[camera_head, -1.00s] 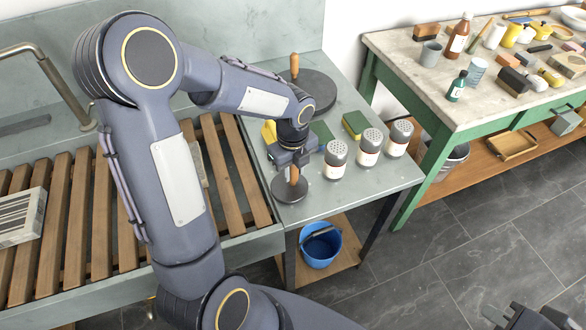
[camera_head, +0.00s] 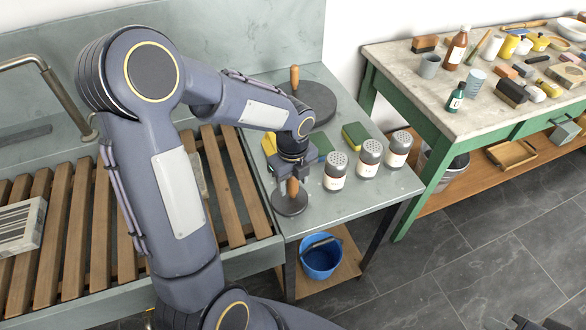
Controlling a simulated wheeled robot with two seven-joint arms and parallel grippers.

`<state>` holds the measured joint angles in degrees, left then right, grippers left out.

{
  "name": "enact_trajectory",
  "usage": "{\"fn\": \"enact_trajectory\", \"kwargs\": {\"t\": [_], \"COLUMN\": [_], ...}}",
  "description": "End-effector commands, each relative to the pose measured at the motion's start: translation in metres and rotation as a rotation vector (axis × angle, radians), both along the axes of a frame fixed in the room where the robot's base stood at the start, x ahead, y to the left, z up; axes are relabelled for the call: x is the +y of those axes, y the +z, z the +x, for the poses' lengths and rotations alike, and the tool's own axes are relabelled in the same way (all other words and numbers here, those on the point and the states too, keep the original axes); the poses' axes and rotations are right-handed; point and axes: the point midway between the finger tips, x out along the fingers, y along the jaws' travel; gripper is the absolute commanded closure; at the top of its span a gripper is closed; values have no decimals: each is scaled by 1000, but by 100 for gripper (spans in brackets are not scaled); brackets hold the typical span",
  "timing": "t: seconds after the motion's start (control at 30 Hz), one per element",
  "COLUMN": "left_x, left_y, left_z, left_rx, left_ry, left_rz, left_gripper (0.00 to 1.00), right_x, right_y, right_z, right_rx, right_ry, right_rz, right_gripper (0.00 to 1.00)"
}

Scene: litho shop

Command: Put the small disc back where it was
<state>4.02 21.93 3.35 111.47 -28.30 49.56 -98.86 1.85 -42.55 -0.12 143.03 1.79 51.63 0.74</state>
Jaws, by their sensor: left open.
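The small disc (camera_head: 289,204) is dark and round, with an upright wooden handle (camera_head: 292,187). It rests flat on the grey side table near its front left corner. My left gripper (camera_head: 292,180) is right above it, pointing down, with its open fingers around or just beside the handle. The fingers partly hide the handle's top. A larger dark disc (camera_head: 318,106) with a similar wooden handle (camera_head: 294,77) lies at the back of the same table. What seems to be my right gripper (camera_head: 540,323) is cut off at the bottom right edge.
Three shaker jars (camera_head: 336,172) stand close to the right of my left gripper. A green-and-yellow sponge (camera_head: 356,136) lies behind them. A slatted wooden rack (camera_head: 232,180) is to the left. A blue bucket (camera_head: 320,258) stands on the shelf below. The table's front right is clear.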

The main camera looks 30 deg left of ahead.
Motion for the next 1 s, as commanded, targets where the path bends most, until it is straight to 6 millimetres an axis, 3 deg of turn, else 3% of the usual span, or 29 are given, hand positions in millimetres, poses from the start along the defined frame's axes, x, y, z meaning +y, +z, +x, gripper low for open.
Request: {"fn": "enact_trajectory", "kwargs": {"t": [0.4,0.73,0.87,1.0], "left_x": [0,1,2,-2], "left_y": [84,120,134,146], "left_z": [1,-5,-33,-86], "left_rx": [-8,-12,-58,-109], "left_ry": [1,43,314,857], "left_rz": [-1,-7,-61,-211], "left_gripper": [50,50,50,50], "right_x": [0,0,0,0], "right_y": [4,5,5,5], "right_z": [0,0,0,0], "right_rx": [0,0,0,0], "right_ry": [0,0,0,0], "right_rz": [0,0,0,0], "right_gripper": [100,100,100,100]}}
